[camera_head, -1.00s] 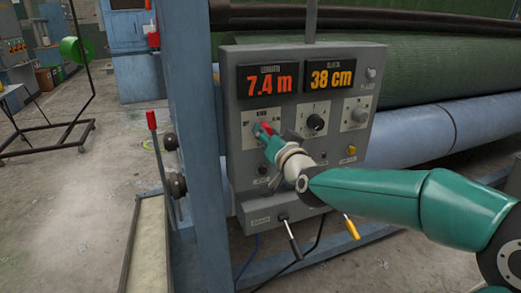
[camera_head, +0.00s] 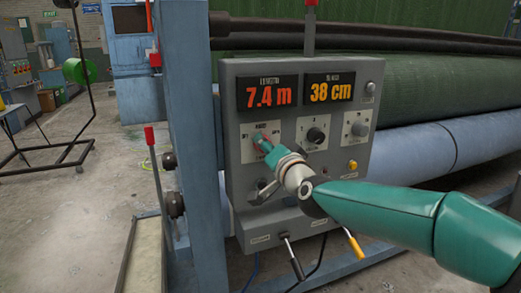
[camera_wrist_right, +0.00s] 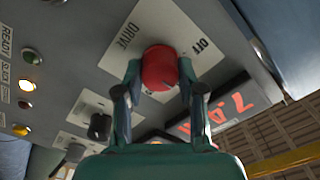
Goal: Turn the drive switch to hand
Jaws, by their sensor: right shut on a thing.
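The drive switch is a red knob on a white plate at the upper left of the grey control panel. In the right wrist view the red knob (camera_wrist_right: 159,68) sits between my right gripper's fingertips (camera_wrist_right: 160,78), which touch it on both sides. The plate (camera_wrist_right: 128,35) reads DRIVE, with OFF near the knob; a HAND label cannot be read there. In the head view my right gripper (camera_head: 264,146) reaches the plate and mostly covers the knob (camera_head: 258,138). My left gripper is in neither current view.
Lit displays (camera_head: 268,95) reading 7.4 m and 38 cm sit above the switch. A black knob (camera_head: 316,135) and a yellow button (camera_head: 352,166) are to its right. Levers (camera_head: 292,258) stick out below the panel. A blue post (camera_head: 190,150) stands close at left.

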